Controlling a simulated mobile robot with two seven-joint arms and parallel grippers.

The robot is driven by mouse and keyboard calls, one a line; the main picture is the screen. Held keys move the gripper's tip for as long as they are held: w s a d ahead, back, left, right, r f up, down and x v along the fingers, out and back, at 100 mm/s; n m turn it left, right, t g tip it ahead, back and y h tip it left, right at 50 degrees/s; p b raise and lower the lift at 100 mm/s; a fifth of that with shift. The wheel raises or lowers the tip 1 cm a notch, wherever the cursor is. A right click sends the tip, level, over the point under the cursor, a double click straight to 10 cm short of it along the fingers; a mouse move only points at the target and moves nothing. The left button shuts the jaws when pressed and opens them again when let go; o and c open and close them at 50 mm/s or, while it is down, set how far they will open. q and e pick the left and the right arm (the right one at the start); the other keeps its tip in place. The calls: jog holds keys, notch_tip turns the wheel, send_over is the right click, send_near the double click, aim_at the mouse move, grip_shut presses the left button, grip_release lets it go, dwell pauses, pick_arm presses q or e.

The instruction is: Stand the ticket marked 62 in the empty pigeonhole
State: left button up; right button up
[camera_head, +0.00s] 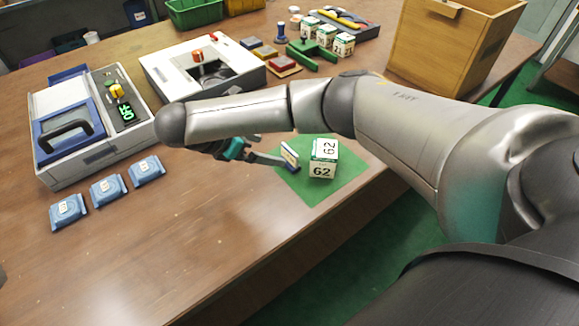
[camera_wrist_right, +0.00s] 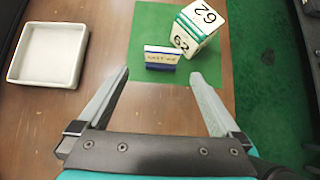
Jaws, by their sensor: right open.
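A white and green box marked 62 (camera_head: 323,158) stands on a green mat (camera_head: 325,189). It also shows in the right wrist view (camera_wrist_right: 197,30). Beside it a small upright card with a blue base (camera_head: 290,157) stands on the mat; in the right wrist view the card (camera_wrist_right: 160,57) has lettering too small to read surely. My right gripper (camera_head: 267,159) is open and empty, its fingertips (camera_wrist_right: 160,75) short of the card and to either side of it. I cannot make out a pigeonhole. My left gripper is not in view.
A white tray (camera_wrist_right: 48,55) lies left of my right gripper. Several blue packets (camera_head: 109,190) lie before a machine with a display (camera_head: 125,111). A white fixture (camera_head: 160,68), similar boxes (camera_head: 343,44) and a wooden case (camera_head: 440,50) stand farther back.

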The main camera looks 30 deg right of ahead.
aim_at(288, 158)
jog(key=x, duration=0.2)
jog(key=shift+d+f+b, duration=0.2)
jog(key=shift+f+b, duration=0.05)
jog(key=shift+b, duration=0.15)
jog(key=shift+x, duration=0.85)
jog(key=x, duration=0.1)
jog(key=b+x, duration=0.1)
jog(key=x, duration=0.1)
jog(key=b+x, duration=0.1)
jog(key=shift+s+f, duration=0.25)
jog(key=shift+f, duration=0.05)
jog(key=shift+d, duration=0.1)
jog(key=c, duration=0.7)
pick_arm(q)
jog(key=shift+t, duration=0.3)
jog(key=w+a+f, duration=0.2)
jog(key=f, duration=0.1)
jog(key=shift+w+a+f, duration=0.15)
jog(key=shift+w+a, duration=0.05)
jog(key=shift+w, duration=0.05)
pick_arm(e)
jog(key=c, duration=0.8)
